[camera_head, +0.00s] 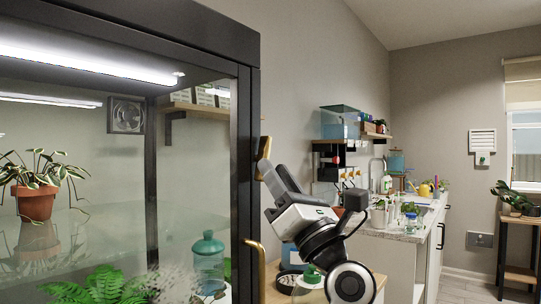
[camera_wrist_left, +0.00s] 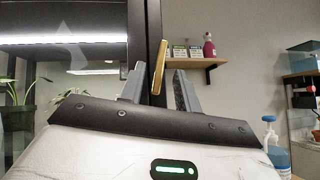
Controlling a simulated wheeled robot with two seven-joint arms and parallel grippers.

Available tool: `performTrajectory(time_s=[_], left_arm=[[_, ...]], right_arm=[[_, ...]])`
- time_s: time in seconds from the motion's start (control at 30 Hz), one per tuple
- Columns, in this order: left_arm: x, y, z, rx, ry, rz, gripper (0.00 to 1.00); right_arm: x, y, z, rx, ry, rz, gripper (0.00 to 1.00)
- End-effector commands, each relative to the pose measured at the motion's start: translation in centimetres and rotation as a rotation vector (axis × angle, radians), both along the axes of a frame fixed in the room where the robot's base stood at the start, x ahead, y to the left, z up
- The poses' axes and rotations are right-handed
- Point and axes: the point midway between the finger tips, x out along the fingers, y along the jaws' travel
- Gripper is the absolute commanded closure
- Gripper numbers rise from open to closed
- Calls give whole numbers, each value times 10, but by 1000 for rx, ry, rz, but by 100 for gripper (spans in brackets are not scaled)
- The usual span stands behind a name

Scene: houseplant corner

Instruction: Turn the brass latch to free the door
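The brass latch (camera_wrist_left: 159,67) is a slim bar on the dark frame of the glass cabinet door (camera_head: 243,185). In the wrist view it stands nearly upright, leaning slightly, between my left gripper's two grey fingers (camera_wrist_left: 157,85). Gaps show on both sides of it, so the fingers are open and not clamped on it. A brass door handle (camera_head: 259,268) shows lower on the same frame. My right gripper is not in view.
Behind the glass are a potted plant (camera_head: 36,203), a green jar (camera_head: 208,258) and a fern (camera_head: 100,287). A low wooden table (camera_head: 378,280) stands under my arm. Open floor shows at right.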

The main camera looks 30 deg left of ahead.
Motion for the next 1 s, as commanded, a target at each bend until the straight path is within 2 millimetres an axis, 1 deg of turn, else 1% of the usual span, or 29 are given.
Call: performTrajectory(time_s=[0.03, 0.2, 0.4, 0.57, 0.7, 0.87, 1.0], left_arm=[[2, 6, 8, 0, -1, 2, 67], [5, 17, 18, 1, 0, 0, 67], [6, 21, 20, 0, 0, 0, 67], [6, 21, 20, 0, 0, 0, 67], [6, 21, 20, 0, 1, 1, 100], [6, 21, 19, 0, -1, 0, 100], [7, 20, 14, -5, -51, 2, 100]], right_arm=[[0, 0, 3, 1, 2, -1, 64], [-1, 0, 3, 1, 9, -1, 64], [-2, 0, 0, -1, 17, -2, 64], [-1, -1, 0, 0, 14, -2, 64], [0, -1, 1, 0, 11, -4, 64], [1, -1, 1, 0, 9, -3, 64], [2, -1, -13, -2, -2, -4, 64]])
